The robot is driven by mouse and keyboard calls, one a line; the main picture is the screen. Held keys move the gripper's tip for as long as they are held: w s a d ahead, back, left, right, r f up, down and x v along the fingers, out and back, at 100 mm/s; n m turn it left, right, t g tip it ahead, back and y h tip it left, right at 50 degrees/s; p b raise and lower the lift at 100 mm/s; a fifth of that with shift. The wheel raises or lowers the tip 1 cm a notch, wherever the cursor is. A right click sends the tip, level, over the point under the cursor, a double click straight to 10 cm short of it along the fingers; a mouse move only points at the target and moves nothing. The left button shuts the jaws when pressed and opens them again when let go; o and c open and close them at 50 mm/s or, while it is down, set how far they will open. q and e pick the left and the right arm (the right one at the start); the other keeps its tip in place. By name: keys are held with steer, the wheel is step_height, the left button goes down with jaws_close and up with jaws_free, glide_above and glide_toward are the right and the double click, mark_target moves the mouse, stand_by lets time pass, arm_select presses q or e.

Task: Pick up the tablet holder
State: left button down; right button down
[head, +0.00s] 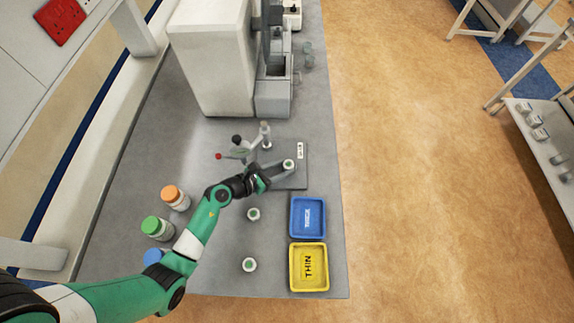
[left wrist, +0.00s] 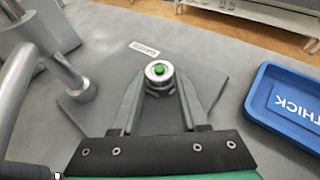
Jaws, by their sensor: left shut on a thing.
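A small round metal tablet holder (head: 289,163) with a green tablet on top is between the fingers of my left gripper (head: 284,170). In the left wrist view the holder (left wrist: 159,72) is upright at the fingertips, and my left gripper (left wrist: 160,92) is shut on it. It is over the flat grey base plate (head: 297,179) of a gauge stand; I cannot tell whether it touches the plate. Two similar holders stand on the bench, one nearer the gripper (head: 253,214) and one farther front (head: 249,265). My right gripper is not in view.
The gauge (head: 240,151) stands close left of the gripper. A blue THICK tray (head: 293,232) and a yellow THIN tray (head: 293,286) lie at the bench's right edge. Jars with orange (head: 172,192) and green (head: 151,225) lids stand left. A large white machine (head: 210,60) fills the back.

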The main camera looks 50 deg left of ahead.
arm_select(q)
steer(key=shift+r+p, duration=0.35)
steer(key=shift+r, duration=0.15)
step_height(320, 180, up, 3)
steer(key=shift+s+d+f+p, duration=0.1)
steer(key=shift+p, duration=0.85)
steer(key=s+d+r+p, duration=0.6)
steer(key=s+r, duration=0.3)
steer(key=s, duration=0.2)
steer(key=shift+s+d+p, duration=0.2)
steer(key=shift+d+p, duration=0.15)
steer(key=shift+d, duration=0.5)
